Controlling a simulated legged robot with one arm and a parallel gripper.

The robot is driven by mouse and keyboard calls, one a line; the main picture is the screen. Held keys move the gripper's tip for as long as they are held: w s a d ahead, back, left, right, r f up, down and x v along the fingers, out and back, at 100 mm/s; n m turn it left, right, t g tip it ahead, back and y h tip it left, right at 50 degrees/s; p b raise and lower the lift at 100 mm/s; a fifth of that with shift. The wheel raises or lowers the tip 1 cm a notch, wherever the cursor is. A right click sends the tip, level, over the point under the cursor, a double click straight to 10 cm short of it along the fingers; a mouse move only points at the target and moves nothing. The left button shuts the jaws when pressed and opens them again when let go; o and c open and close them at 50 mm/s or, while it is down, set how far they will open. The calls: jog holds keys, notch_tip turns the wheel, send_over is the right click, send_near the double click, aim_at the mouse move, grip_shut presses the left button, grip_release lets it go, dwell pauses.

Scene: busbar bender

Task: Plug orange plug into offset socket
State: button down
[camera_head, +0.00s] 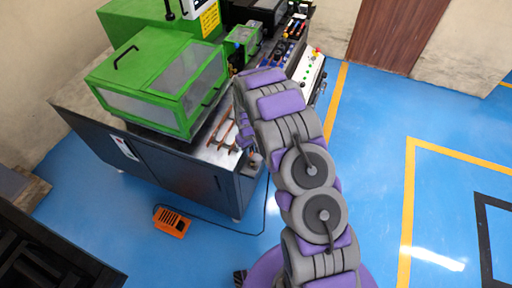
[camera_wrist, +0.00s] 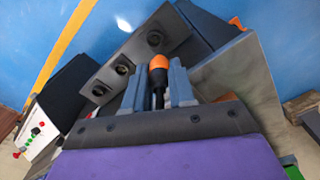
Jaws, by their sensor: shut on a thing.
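My gripper (camera_wrist: 159,82) shows in the wrist view with its two blue-grey fingers shut on the orange plug (camera_wrist: 158,65). The plug has an orange end and a black body between the fingers. Just beyond it is a dark socket panel (camera_wrist: 138,50) with three round sockets in a slanting row. The upper socket (camera_wrist: 155,38) sits a little farther from the middle socket (camera_wrist: 123,68) than the lower socket (camera_wrist: 100,90) does. The plug's end appears beside the panel, outside the sockets; I cannot tell the depth gap. In the head view my arm hides the plug and sockets.
The green-hooded bender (camera_head: 160,75) stands on a dark cabinet (camera_head: 165,165), with copper-coloured bars (camera_head: 222,130) on its metal top. A white button panel (camera_head: 311,75) is at its right end. An orange foot pedal (camera_head: 172,222) with a cable lies on the blue floor, which is open at right.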

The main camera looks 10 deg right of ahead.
jog(key=shift+a+f, duration=0.2)
jog(key=shift+a, duration=0.3)
jog(key=shift+s+a+f, duration=0.1)
jog(key=shift+f, duration=0.1)
jog(key=d+f, duration=0.1)
jog(key=d, duration=0.1)
jog(key=d+f, duration=0.2)
jog(key=shift+w, duration=0.2)
jog(key=shift+s+f+b, duration=0.1)
jog(key=shift+f+b, duration=0.2)
jog(key=shift+f, duration=0.05)
jog(key=a, duration=0.1)
jog(key=a+f, duration=0.1)
jog(key=a, duration=0.1)
jog(key=shift+a+f, duration=0.15)
jog(key=shift+f, duration=0.05)
jog(key=shift+d, duration=1.4)
jog(key=shift+a, duration=1.6)
jog(key=shift+d+r, duration=0.1)
jog(key=shift+d, duration=0.65)
jog(key=shift+d+p, duration=0.3)
jog(key=shift+d, duration=0.05)
